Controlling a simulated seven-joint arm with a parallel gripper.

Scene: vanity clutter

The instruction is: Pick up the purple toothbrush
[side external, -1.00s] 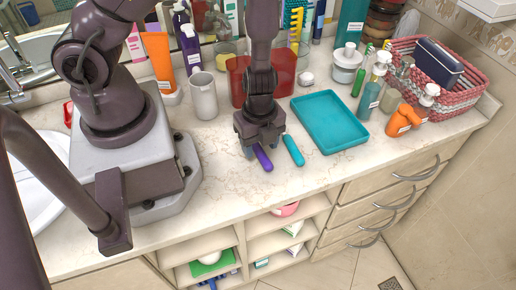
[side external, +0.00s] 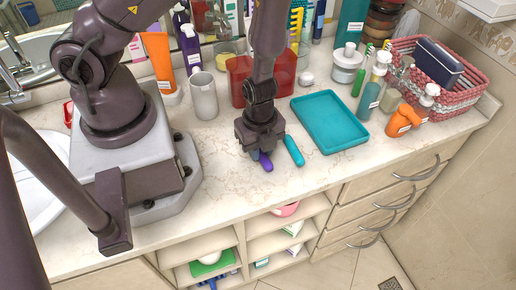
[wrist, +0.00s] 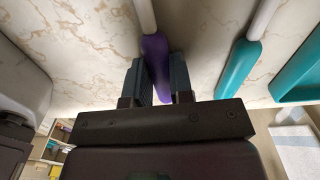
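The purple toothbrush (side external: 266,163) lies on the counter in front of the red cups, its handle end showing below my gripper (side external: 259,152). The rest of it is hidden by the gripper in the side view. In the wrist view the purple handle (wrist: 156,62) runs between the two fingers of my gripper (wrist: 165,75), with its pale neck extending beyond them. The fingers are apart on either side of the handle, with a gap visible on the right side. A teal toothbrush (side external: 294,151) lies just to the right, and also shows in the wrist view (wrist: 238,68).
A teal tray (side external: 345,143) lies right of the toothbrushes. Red cups (side external: 284,72) and a white cup (side external: 204,96) stand behind. Orange (side external: 402,121) and blue-green bottles (side external: 369,98) stand at the right. The counter in front is clear.

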